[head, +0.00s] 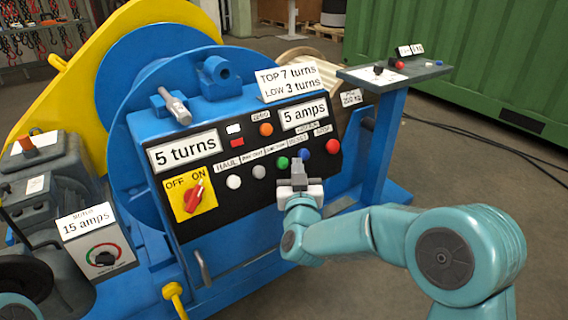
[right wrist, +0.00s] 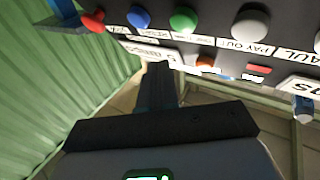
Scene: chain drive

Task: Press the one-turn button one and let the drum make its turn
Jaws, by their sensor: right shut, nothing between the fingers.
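A black control panel (head: 215,205) on the blue machine carries a row of buttons: a white button (head: 233,181), a grey one (head: 259,171), a green button (head: 282,162), a blue button (head: 304,153) and a red button (head: 332,146). The small labels above green and blue are hard to read. My right gripper (head: 298,168) is shut and empty, its tip over the panel just below the green and blue buttons; contact cannot be told. In the right wrist view, the green button (right wrist: 183,20) and blue button (right wrist: 139,17) stand above the fingertips. The drum (head: 150,70) is behind. My left gripper is out of view.
A red-handled OFF/ON switch (head: 193,194) sits on a yellow plate. Signs read "5 turns" (head: 185,151) and "5 amps" (head: 304,114). A small shelf (head: 425,73) stands at right. A grey motor unit (head: 45,180) is at left.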

